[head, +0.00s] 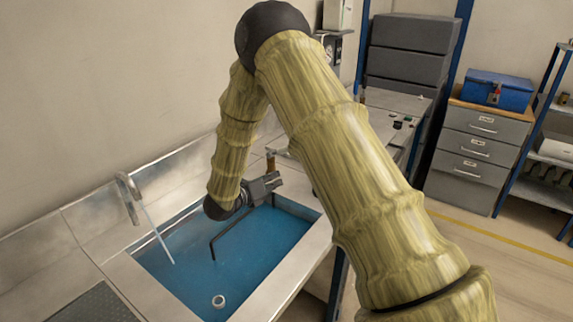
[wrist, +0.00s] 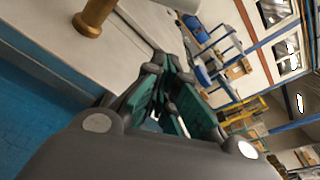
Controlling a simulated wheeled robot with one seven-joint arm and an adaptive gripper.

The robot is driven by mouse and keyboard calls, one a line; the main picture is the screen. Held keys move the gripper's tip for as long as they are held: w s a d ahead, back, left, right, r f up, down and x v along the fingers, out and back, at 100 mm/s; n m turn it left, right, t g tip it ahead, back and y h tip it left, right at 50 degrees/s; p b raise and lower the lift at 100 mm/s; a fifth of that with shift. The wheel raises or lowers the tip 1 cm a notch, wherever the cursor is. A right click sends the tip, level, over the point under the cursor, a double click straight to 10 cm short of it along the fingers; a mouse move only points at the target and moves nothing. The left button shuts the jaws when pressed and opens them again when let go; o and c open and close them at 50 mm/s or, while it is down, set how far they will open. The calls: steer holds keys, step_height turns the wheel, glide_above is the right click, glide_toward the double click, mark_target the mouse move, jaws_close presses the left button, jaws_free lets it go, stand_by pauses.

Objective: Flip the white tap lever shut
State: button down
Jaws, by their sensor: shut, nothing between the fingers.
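In the wrist view a brass stem (wrist: 93,17) stands on the pale rim at the top left. A whitish part (wrist: 180,4), probably the white tap lever, is cut off by the top edge. In the head view the brass stem (head: 270,162) shows just beyond my gripper (head: 274,181), and the lever is mostly hidden behind my arm. My gripper (wrist: 165,85) is shut and empty, below and to the right of the stem in the wrist view. I see a gap between it and the stem. A metal spout (head: 128,192) pours a thin water stream (head: 157,236).
The steel sink rim (head: 298,268) surrounds a blue basin holding a white ring (head: 218,301) and a dark bent rod (head: 226,236). A bench, grey drawers (head: 478,145) and a blue toolbox (head: 497,90) stand at the back right. Floor is open at right.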

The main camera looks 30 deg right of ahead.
mark_target(281, 151)
steer(key=p+x, duration=0.3)
steer(key=x, duration=0.7)
steer(key=shift+d+r+p, duration=0.1)
steer(key=shift+r+p, duration=0.05)
steer(key=shift+p, duration=0.15)
steer(key=r, duration=0.1)
steer(key=w+a+r+p, duration=0.1)
steer(key=shift+w+a+r+p, duration=0.1)
steer(key=shift+r+p, duration=0.2)
steer(key=shift+r, duration=0.05)
steer(key=shift+w+a+r, duration=0.1)
steer(key=shift+w+r, duration=0.1)
steer(key=shift+r, duration=0.05)
